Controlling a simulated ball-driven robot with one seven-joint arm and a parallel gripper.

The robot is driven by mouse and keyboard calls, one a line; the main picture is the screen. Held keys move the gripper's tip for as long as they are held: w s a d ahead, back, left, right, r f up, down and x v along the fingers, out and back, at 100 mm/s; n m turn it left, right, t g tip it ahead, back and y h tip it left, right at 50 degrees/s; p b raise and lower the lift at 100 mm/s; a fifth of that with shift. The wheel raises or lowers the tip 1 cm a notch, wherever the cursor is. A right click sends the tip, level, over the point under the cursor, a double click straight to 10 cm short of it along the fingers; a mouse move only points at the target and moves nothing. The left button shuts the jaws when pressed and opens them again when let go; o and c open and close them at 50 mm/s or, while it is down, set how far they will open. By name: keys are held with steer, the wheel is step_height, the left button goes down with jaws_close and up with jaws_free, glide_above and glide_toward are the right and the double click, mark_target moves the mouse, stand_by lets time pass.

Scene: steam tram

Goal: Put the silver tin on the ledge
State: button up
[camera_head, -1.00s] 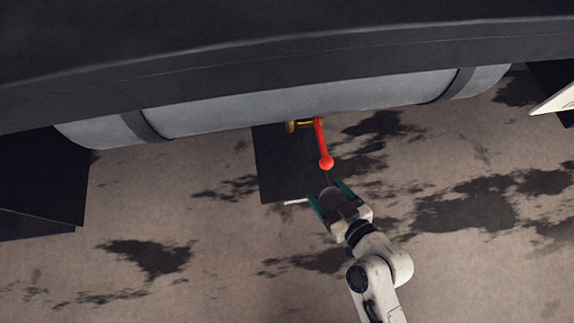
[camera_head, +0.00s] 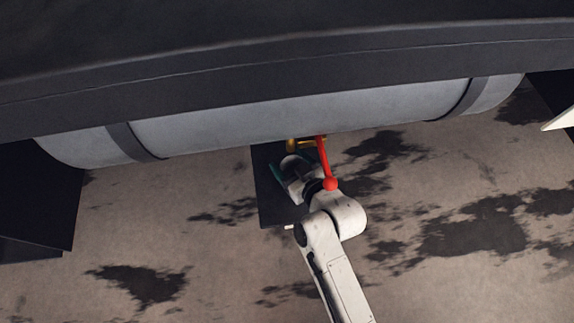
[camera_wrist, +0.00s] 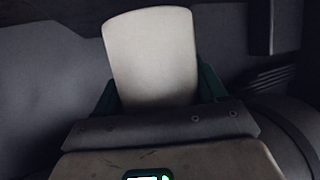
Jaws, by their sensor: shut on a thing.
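The silver tin shows in the wrist view as a pale, smooth, slightly tapered shape (camera_wrist: 152,55) between the teal fingers of my gripper (camera_wrist: 157,88). My gripper is shut on it. In the head view my gripper (camera_head: 292,164) is over or beside a dark flat plate (camera_head: 270,207) below the grey tank. The plate may be the ledge, but I cannot tell for sure. A small pale part of the tin (camera_head: 293,162) shows between the fingers. Whether the tin touches the plate is hidden.
The long grey tank (camera_head: 300,120) runs just beyond. A dark box (camera_head: 35,200) stands at left. The stained floor (camera_head: 450,290) is open at lower right.

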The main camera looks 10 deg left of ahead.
mark_target(287, 167)
steer(key=shift+w+a, duration=0.35)
steer(key=shift+w, duration=0.05)
steer(key=shift+w+a+f+b, duration=0.15)
steer(key=shift+f+b, duration=1)
steer(key=shift+f, duration=0.6)
steer(key=shift+f, duration=0.2)
steer(key=o, duration=1.2)
steer(key=shift+r, duration=0.1)
steer(key=shift+c, duration=0.2)
